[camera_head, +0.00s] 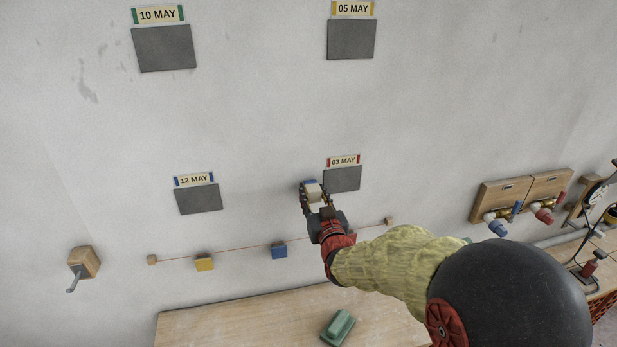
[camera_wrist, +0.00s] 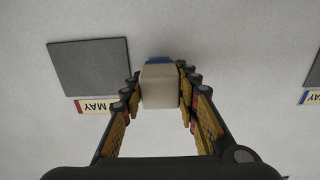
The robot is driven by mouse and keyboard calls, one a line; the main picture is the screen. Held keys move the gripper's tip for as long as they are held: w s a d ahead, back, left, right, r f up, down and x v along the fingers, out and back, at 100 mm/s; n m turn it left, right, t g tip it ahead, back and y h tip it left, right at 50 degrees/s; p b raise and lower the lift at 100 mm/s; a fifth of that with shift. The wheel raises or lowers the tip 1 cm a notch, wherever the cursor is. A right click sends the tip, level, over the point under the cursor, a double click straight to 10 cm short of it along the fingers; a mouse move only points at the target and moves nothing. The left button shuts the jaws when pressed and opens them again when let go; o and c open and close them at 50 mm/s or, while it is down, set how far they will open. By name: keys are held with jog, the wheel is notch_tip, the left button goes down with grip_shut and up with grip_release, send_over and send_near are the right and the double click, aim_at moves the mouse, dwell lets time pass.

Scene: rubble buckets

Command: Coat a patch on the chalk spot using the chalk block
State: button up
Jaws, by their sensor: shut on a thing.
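My gripper (camera_head: 313,197) is shut on a pale block with a blue end (camera_head: 311,186), which I take for the chalk block. In the wrist view my gripper (camera_wrist: 160,88) grips the block (camera_wrist: 160,85) by its sides, blue end toward the wall. The block is beside the grey panel (camera_head: 343,179) under the red-edged 03 MAY label (camera_head: 343,160). That panel also shows in the wrist view (camera_wrist: 88,67), left of the block. I cannot tell whether the block touches the wall. Grey panels also hang under 10 MAY (camera_head: 164,48), 05 MAY (camera_head: 351,39) and 12 MAY (camera_head: 198,199). None shows a clear coating. Which is the chalk spot is not marked.
A yellow block (camera_head: 204,264) and a blue block (camera_head: 279,252) are along a red string below. A wooden bench (camera_head: 230,325) with a green tool (camera_head: 338,327) stands beneath. A wooden hook mount (camera_head: 85,262) is at left, valve boards (camera_head: 508,198) at right.

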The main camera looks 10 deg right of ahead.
aim_at(315, 193)
jog(key=shift+r+p, duration=0.95)
jog(key=shift+p, duration=0.2)
jog(key=shift+f, duration=0.1)
jog(key=shift+s, duration=0.1)
jog(key=shift+s+b, duration=0.3)
jog(key=shift+b, duration=0.05)
jog(key=shift+s+b, duration=0.55)
jog(key=shift+s, duration=1.05)
